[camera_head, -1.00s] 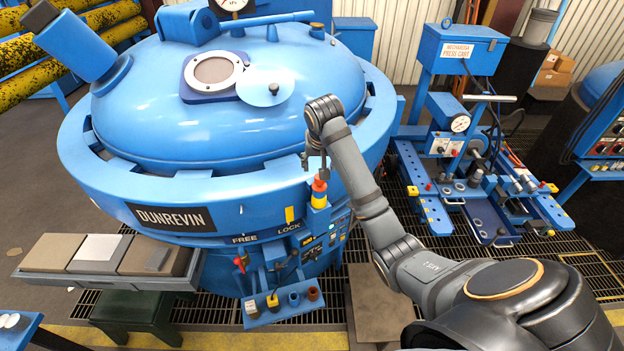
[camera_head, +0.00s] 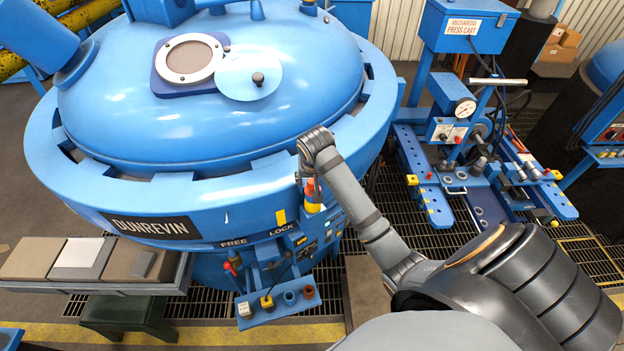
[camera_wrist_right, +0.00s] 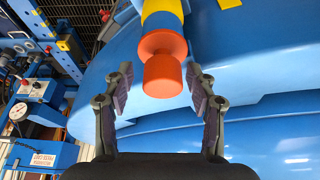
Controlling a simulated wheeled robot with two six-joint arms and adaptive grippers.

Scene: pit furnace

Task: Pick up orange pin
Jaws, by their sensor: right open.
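The orange pin (camera_wrist_right: 162,62) has an orange knob and collar, and it stands in a yellow-banded blue holder on the side of the blue furnace (camera_head: 200,205). In the head view the pin (camera_head: 312,196) shows just below my right gripper (camera_head: 307,180), which partly hides it. In the right wrist view my right gripper (camera_wrist_right: 160,98) is open, with its two fingers on either side of the pin's knob end. The knob lies at the opening between the fingertips, with a gap on each side. My left gripper is not in view.
A blue press cart (camera_head: 470,150) stands to the right. A small shelf with cups (camera_head: 277,303) hangs below the holder. A tray of slabs (camera_head: 90,285) sits at the left. The furnace rim is close by the gripper.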

